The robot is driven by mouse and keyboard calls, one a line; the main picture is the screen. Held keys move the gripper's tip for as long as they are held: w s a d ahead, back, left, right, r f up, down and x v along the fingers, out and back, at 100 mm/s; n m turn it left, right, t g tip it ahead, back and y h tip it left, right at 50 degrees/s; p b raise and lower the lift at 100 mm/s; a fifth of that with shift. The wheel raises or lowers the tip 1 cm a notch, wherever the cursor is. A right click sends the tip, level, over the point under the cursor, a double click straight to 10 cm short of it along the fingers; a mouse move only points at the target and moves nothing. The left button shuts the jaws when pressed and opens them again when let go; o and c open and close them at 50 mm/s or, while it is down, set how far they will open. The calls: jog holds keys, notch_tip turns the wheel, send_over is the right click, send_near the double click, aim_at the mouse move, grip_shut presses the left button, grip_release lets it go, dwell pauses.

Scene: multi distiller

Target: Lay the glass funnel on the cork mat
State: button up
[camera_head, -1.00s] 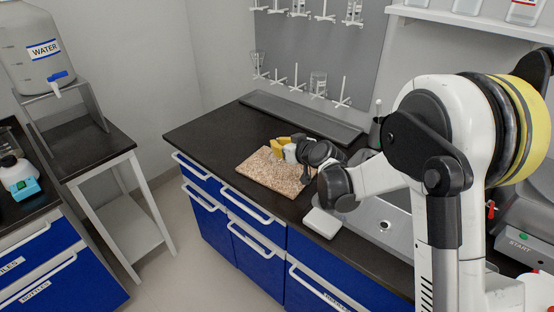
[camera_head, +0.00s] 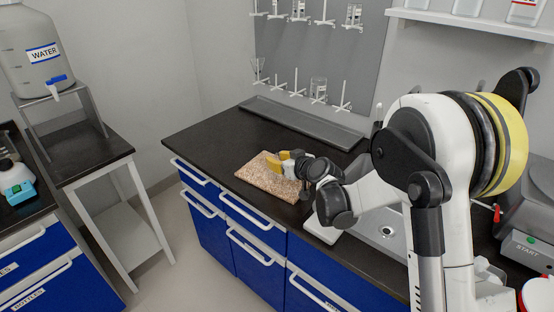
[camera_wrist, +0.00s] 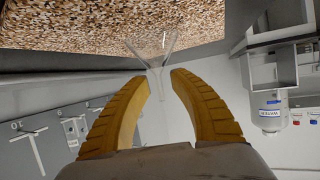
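The clear glass funnel (camera_wrist: 152,46) shows in the wrist view, which is turned upside down. Its wide mouth faces the cork mat (camera_wrist: 60,25) and its narrow stem lies between the yellow fingertips. My gripper (camera_wrist: 160,74) has its fingers drawn close together around the stem. In the head view my gripper (camera_head: 287,158) is low over the speckled cork mat (camera_head: 262,178), near its right side. The funnel cannot be made out there. Whether its rim touches the mat cannot be told.
The mat lies on a black counter (camera_head: 210,145) above blue drawers. A long grey tray (camera_head: 300,123) lies behind it, below a peg board (camera_head: 315,60) with glassware. A sink (camera_head: 385,228) is to the right. The counter left of the mat is clear.

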jog(key=shift+r, duration=0.2)
jog(key=s+d+r+m+g+h+p, duration=0.1)
jog(key=s+d+r, duration=0.3)
jog(key=s, duration=0.3)
jog(key=s+d+r+m+h+p, duration=0.15)
jog(key=s+d+r, duration=0.25)
jog(key=s, duration=0.4)
jog(key=s+d+r+g+h+p, duration=0.1)
jog(key=s+d+r, duration=0.35)
jog(key=s, duration=0.25)
jog(key=s+d+m+g+h, duration=0.1)
jog(key=s+d, duration=0.3)
jog(key=s, duration=0.4)
jog(key=s+d+f+m+g+h, duration=0.1)
jog(key=s+d+m+h, duration=0.2)
jog(key=s, duration=0.6)
jog(key=d, duration=0.2)
jog(key=shift+s+d, duration=0.3)
jog(key=shift+f, duration=0.1)
